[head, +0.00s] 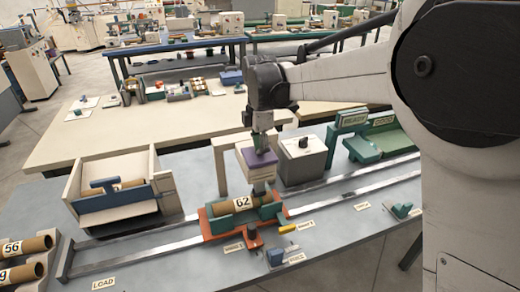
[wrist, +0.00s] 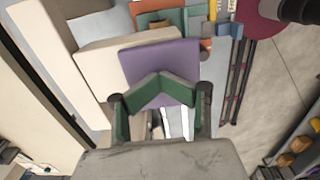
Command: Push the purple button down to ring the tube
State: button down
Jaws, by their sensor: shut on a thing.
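The purple button (head: 255,157) is a wide slab on a pale press head above the tube, and it fills the upper middle of the wrist view (wrist: 162,58). My gripper (head: 264,155) points down onto its top. In the wrist view, my green fingers (wrist: 160,80) are drawn together, shut at the button; their exact contact is hidden. The brown tube (head: 241,203), with a white label reading 62, lies across an orange and green carriage (head: 215,229) under the press head. A grey part reaches down from the press head close to the tube.
The carriage sits on two metal rails (head: 140,252). A grey box with a black knob (head: 303,157) stands right of the press. A cream bin (head: 118,188) holds another tube at left. Loose tubes (head: 28,245) lie at the left edge. Green trays (head: 380,140) stand at right.

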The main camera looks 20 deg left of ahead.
notch_tip(320, 180, up, 14)
jog(key=p, duration=0.1)
dwell(0.5)
jog(key=shift+d, duration=0.1)
dwell(0.4)
jog(key=s+d+m+t+b, duration=0.1)
jog(key=s+d+m, duration=0.25)
jog(key=d, duration=0.45)
jog(key=s+d+m+t+y, duration=0.1)
jog(key=s+d+m, duration=0.2)
jog(key=d+m, duration=0.35)
jog(key=s+d+m+t+b, duration=0.1)
jog(key=s+d+m, duration=0.2)
jog(key=d, duration=0.6)
jog(key=s+d+f+m+t+h+b, duration=0.1)
jog(key=s+d+f+m+t, duration=0.3)
jog(key=s+d+f+m, duration=0.7)
jog(key=s+d+m, duration=0.1)
jog(key=s+d, duration=0.2)
jog(key=s, duration=0.1)
jog(key=shift+d+f+b, duration=0.3)
jog(key=shift+d+f, duration=0.05)
jog(key=shift+f, duration=0.05)
